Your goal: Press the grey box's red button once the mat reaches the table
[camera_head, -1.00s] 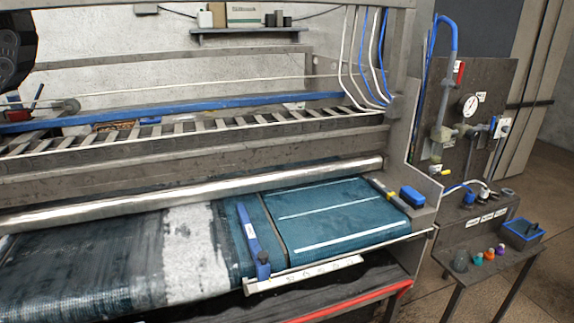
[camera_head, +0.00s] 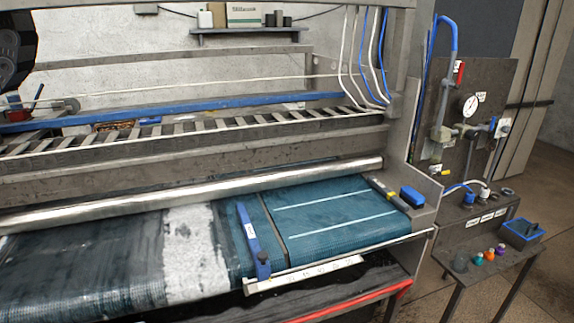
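A wet dark teal mat or belt (camera_head: 85,255) lies across the machine bed, with a white foamy band (camera_head: 193,250) over it. To the right is a teal table section (camera_head: 335,232) with two white lines, past a thin dark seam. A blue bar (camera_head: 250,242) stands by the seam. I cannot clearly tell the grey box or its red button. A small red part (camera_head: 460,72) shows on the pipe panel, and a greyish box (camera_head: 484,213) with labels sits below the panel.
A silver roller (camera_head: 200,195) and slatted rack run across the machine. A gauge (camera_head: 470,105) and pipes sit on the right panel. A small side table (camera_head: 490,262) holds several coloured knobs and a blue-rimmed tray (camera_head: 521,232). A red rail edges the bed's front.

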